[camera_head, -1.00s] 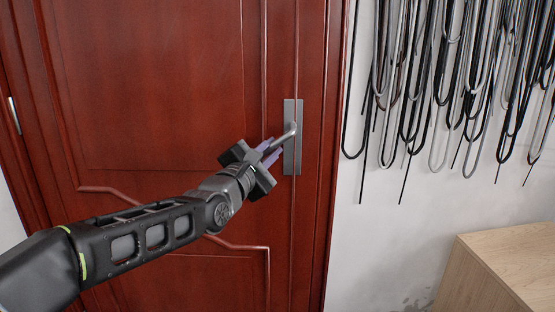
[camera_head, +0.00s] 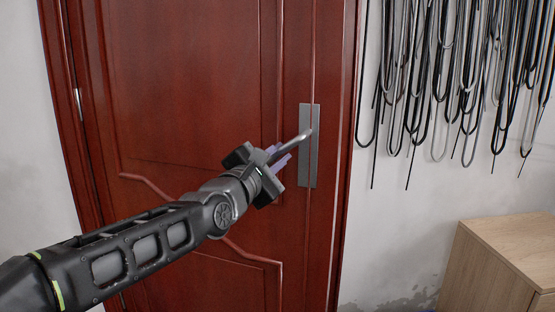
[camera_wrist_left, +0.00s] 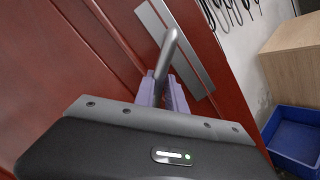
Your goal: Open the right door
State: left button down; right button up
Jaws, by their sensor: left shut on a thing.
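The door (camera_head: 200,110) is a dark red wooden panel door that looks closed in its frame. A grey metal plate (camera_head: 309,170) near its right edge carries a lever handle (camera_head: 296,143). My left gripper (camera_head: 278,158) comes in from the left and is shut on the handle. In the left wrist view, the purple fingers (camera_wrist_left: 162,92) hold the grey handle (camera_wrist_left: 169,50), with the plate (camera_wrist_left: 185,50) behind it. Whether the latch is released cannot be told. My right gripper is in neither view.
Black and grey looped cables (camera_head: 440,80) hang on the white wall to the right of the door. A light wooden cabinet (camera_head: 500,262) stands at the lower right. A blue bin (camera_wrist_left: 294,136) shows at the right in the left wrist view.

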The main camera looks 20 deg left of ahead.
pick_arm(q)
jog(key=c, duration=1.4)
grip_release()
jog(key=shift+r, duration=0.1)
jog(key=shift+s, duration=0.2)
jog(key=b+v, duration=0.1)
jog(key=v, duration=0.6)
jog(key=shift+s+a, duration=0.15)
jog(key=shift+s, duration=0.1)
jog(key=shift+c, duration=0.4)
